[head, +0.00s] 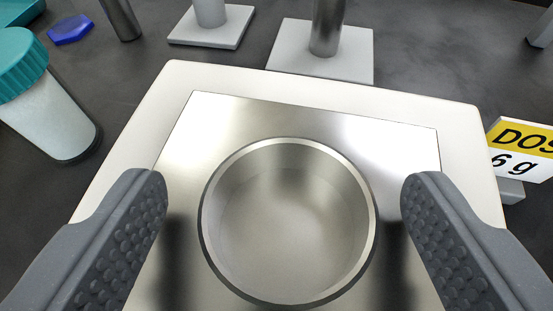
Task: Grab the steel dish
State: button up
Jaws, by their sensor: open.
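The steel dish (290,225) is a round, shallow metal bowl with a bright rim, and it looks empty. It sits upright on a brushed steel plate (300,117) set on a white base. My gripper (285,190) is open, with one dark grey studded finger to the left of the dish and one to the right. A gap shows between each finger and the dish rim, so neither finger appears to touch it.
A teal-lidded jar (50,110) stands close at the left. A blue piece (70,29) lies behind it. Metal posts on pale square bases (345,62) stand at the back. A yellow and white sign (525,150) reading "6 g" is at the right.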

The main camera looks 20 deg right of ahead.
jog(key=shift+w+f, duration=0.1)
jog(key=shift+w, duration=0.1)
jog(key=c, duration=1)
jog(key=shift+c, duration=0.2)
